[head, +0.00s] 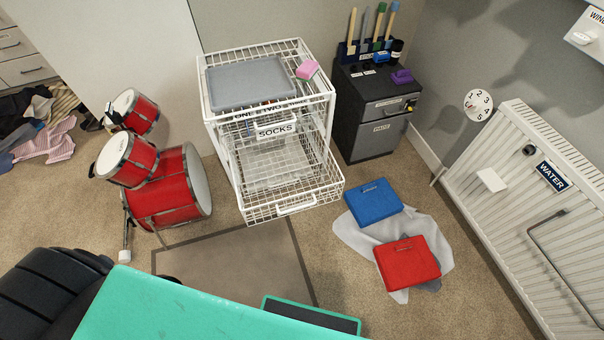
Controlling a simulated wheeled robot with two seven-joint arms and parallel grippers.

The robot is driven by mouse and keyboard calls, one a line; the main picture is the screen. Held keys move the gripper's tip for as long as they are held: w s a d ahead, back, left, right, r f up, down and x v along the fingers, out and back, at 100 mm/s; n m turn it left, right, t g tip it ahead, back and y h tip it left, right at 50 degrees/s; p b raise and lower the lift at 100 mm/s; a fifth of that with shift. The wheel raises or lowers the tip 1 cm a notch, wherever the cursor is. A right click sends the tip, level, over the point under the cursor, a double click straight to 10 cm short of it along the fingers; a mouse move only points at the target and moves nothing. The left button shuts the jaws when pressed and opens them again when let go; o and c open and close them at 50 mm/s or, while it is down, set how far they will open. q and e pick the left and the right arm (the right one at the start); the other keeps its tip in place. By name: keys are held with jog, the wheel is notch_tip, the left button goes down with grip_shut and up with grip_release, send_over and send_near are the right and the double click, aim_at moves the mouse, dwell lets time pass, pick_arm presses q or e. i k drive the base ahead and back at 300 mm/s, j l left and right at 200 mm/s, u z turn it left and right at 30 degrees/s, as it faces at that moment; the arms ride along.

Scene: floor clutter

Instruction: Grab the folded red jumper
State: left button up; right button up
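The folded red jumper (407,262) lies as a flat square bundle on a crumpled pale grey cloth (358,236) on the carpet, right of the picture's middle. A similar folded blue bundle (373,202) lies just behind it, partly on the same cloth. The red bundle's top and front are in plain view with nothing over them. Neither of my grippers shows in the head view.
A white wire drawer unit (330,108) marked SOCKS stands behind, one basket pulled out. A red drum set (171,190) is left, a dark cabinet (345,125) behind, a white radiator (515,170) right. A turquoise surface (170,310) fills the near left. Carpet around the cloth is clear.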

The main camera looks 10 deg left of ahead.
aim_at(405, 263)
jog(key=z, duration=1.3)
